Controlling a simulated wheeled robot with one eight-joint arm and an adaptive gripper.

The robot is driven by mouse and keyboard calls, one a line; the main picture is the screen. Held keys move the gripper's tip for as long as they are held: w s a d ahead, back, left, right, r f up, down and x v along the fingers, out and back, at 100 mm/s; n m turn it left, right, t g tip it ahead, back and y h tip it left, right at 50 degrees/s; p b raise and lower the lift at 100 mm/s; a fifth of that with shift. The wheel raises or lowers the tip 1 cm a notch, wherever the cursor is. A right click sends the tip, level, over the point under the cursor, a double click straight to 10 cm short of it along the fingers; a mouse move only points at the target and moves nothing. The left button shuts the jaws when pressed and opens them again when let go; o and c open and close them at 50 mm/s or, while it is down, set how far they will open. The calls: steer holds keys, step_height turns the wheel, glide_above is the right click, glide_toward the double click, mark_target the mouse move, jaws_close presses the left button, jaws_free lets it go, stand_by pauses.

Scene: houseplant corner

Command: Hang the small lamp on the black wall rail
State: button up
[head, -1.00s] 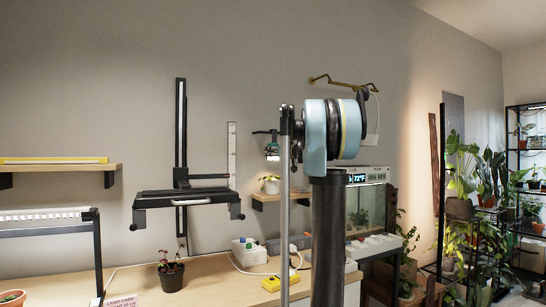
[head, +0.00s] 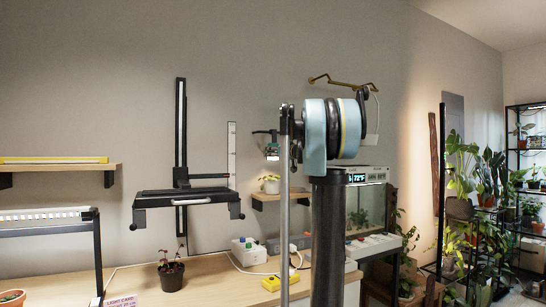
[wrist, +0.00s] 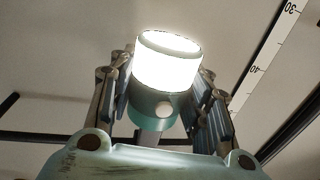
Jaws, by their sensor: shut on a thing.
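The small lamp (wrist: 165,75) fills the middle of the wrist view, with a bright glowing white end and a teal body with a round knob. My gripper (wrist: 167,80) is shut on it, one finger on each side. The black wall rail (head: 181,115) stands upright on the grey wall, left of the lamp in the picture. I cannot tell the depth between them. No contact between lamp and rail is visible.
A black bracket shelf (head: 185,197) sits low on the rail. A white ruler strip (head: 232,150) is on the wall between rail and lamp. A small wooden shelf (head: 285,196) with a plant is below the lamp. The bench (head: 215,280) holds a potted plant and sockets.

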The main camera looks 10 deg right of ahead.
steer(key=o, duration=1.3)
steer(key=shift+c, duration=0.2)
